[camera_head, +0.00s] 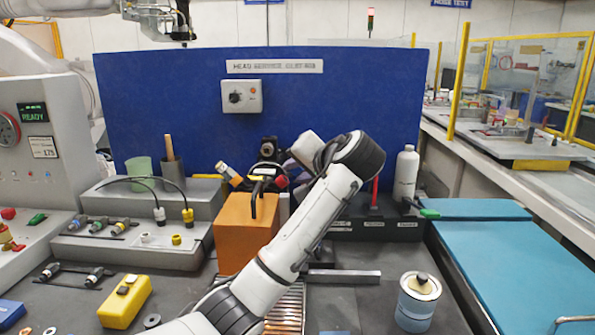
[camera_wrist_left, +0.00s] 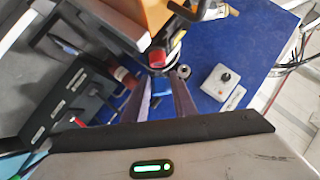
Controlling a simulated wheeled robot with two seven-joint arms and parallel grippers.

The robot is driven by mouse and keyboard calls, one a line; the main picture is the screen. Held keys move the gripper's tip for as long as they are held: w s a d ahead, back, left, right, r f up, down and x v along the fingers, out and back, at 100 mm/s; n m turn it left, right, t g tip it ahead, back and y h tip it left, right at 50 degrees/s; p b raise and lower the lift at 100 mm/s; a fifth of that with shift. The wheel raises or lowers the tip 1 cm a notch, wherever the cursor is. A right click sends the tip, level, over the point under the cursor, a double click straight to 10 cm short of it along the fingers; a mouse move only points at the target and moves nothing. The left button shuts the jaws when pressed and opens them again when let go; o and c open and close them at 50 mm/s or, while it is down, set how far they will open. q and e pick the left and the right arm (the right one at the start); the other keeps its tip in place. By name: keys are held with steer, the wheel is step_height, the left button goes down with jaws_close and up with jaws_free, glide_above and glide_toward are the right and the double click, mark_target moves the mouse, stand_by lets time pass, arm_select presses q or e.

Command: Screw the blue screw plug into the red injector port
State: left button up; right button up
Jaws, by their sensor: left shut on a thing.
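My left arm comes in from the bottom and bends back at the wrist. Its gripper (camera_head: 287,170) lies behind the arm, close to the top of the orange block, and is partly hidden. In the left wrist view the gripper's two fingers (camera_wrist_left: 161,82) point toward the red injector port (camera_wrist_left: 158,57), which has a dark ring at its near side. The red port also shows in the head view (camera_head: 282,182).
The orange block (camera_head: 236,234) stands in the middle before the blue panel (camera_head: 350,88). A white bottle (camera_head: 405,172) stands at right, a metal can (camera_head: 418,300) at front right. A grey fixture (camera_head: 165,250) and a yellow box (camera_head: 125,300) are left. Blue mats (camera_head: 520,270) lie right.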

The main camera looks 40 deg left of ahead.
arm_select(q)
steer(key=shift+p, duration=0.4)
steer(key=shift+s+a+f+b, duration=0.3)
steer(key=shift+a+f, duration=0.15)
steer(key=shift+f, duration=0.05)
stand_by(0.5)
steer(key=shift+s+a+f, duration=0.1)
steer(key=shift+a+f, duration=0.1)
steer(key=o, duration=1.1)
steer(key=shift+b+v, duration=0.7)
steer(key=shift+v, duration=4.45)
steer(key=shift+c, duration=0.3)
